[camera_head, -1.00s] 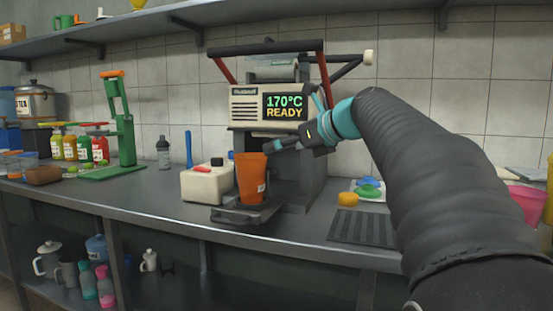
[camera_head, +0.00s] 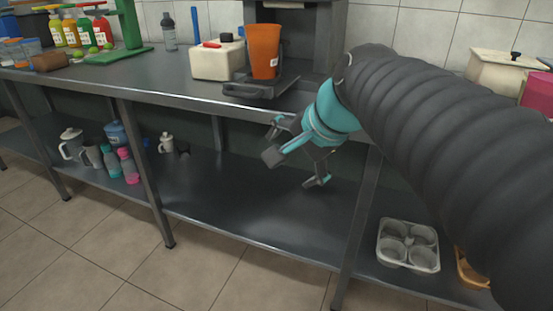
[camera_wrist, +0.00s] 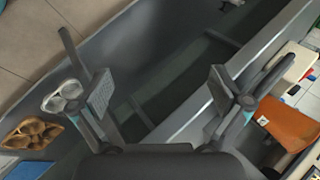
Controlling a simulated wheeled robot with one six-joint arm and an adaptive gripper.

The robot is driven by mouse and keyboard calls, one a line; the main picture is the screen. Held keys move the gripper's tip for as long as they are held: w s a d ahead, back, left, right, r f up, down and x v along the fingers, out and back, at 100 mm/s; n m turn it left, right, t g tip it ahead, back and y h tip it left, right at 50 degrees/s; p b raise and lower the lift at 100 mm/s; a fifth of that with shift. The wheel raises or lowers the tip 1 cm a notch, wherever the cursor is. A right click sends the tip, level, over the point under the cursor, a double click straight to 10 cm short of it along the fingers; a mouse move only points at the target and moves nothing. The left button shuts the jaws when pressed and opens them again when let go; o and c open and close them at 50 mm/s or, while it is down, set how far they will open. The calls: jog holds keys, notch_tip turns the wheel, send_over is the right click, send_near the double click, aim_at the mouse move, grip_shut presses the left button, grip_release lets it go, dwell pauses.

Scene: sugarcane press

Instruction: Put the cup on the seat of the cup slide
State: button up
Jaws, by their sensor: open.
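The orange cup (camera_head: 264,50) stands upright on the dark slide (camera_head: 256,86), which juts out at the counter's front edge under the press. The cup also shows at the right of the wrist view (camera_wrist: 287,122). The part of the slide beneath the cup is hidden by it. My gripper (camera_head: 296,170) is open and empty, in front of and below the counter edge, over the lower shelf. It is apart from the cup, below and to its right in the head view. The fingers are spread wide in the wrist view (camera_wrist: 160,88).
The counter edge (camera_head: 170,93) lies above my gripper. The lower shelf (camera_head: 230,205) is clear in its middle. A grey cup tray (camera_head: 408,245) sits at its right, and jugs and bottles (camera_head: 128,165) at its left. A white canister (camera_head: 217,60) stands beside the cup.

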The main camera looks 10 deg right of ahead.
jog(key=s+d+f+n+g+h, duration=0.1)
jog(key=s+f+n+h, duration=0.1)
jog(key=s+f+n, duration=0.9)
notch_tip(320, 180, down, 2)
jog(key=shift+s+n+h, duration=0.3)
jog(key=shift+d, duration=0.1)
